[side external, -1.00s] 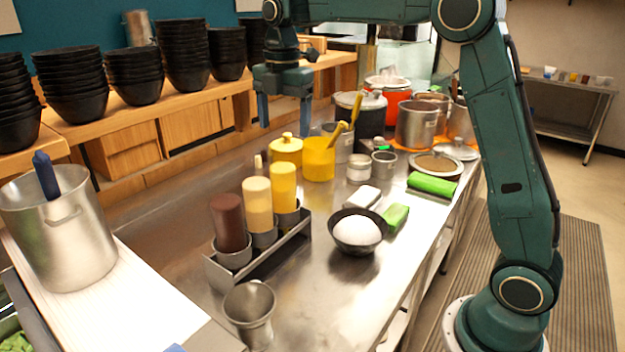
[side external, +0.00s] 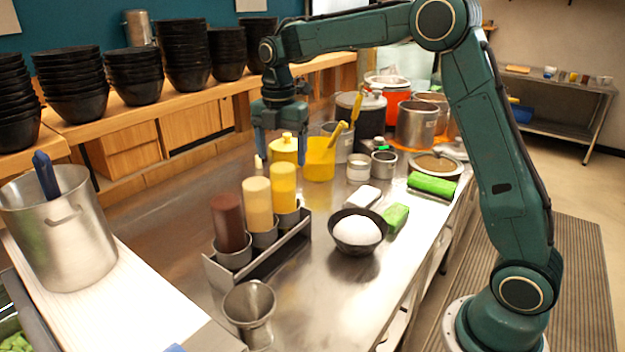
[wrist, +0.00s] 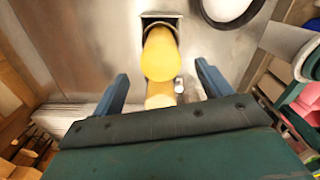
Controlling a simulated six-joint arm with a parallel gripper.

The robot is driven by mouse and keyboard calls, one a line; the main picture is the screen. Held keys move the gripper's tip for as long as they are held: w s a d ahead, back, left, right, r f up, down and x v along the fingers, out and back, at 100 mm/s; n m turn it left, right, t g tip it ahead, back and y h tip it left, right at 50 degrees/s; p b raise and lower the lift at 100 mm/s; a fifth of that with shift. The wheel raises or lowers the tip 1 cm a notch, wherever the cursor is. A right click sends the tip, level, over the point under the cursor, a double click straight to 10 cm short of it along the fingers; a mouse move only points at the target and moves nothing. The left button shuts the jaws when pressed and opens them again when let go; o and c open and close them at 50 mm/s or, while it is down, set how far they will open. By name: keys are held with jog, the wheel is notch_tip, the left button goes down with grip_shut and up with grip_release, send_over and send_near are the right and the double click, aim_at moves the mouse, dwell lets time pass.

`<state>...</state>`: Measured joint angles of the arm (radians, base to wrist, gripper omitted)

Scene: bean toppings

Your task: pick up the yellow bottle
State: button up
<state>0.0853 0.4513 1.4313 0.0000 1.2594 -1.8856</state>
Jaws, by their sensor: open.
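The yellow bottle (side external: 284,188) stands upright in the right-hand cup of a metal rack (side external: 262,262). In the wrist view the yellow bottle (wrist: 160,58) shows from above, ahead of and roughly centred between my blue fingertips. My gripper (side external: 281,148) is open and empty, pointing down, just above the bottle's height in the side view. It also shows in the wrist view (wrist: 161,78). A cream bottle (side external: 257,204) stands beside the yellow one, and a dark red bottle (side external: 228,222) stands on the far left of the rack. I cannot tell the exact gap between fingers and bottle.
A black bowl (side external: 358,244) with white contents is to the right, and a metal cup (side external: 249,312) is in front.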

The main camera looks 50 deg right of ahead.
aim_at(283, 179)
jog(key=shift+f, duration=1.15)
jog(key=shift+f, duration=2.55)
jog(key=c, duration=0.7)
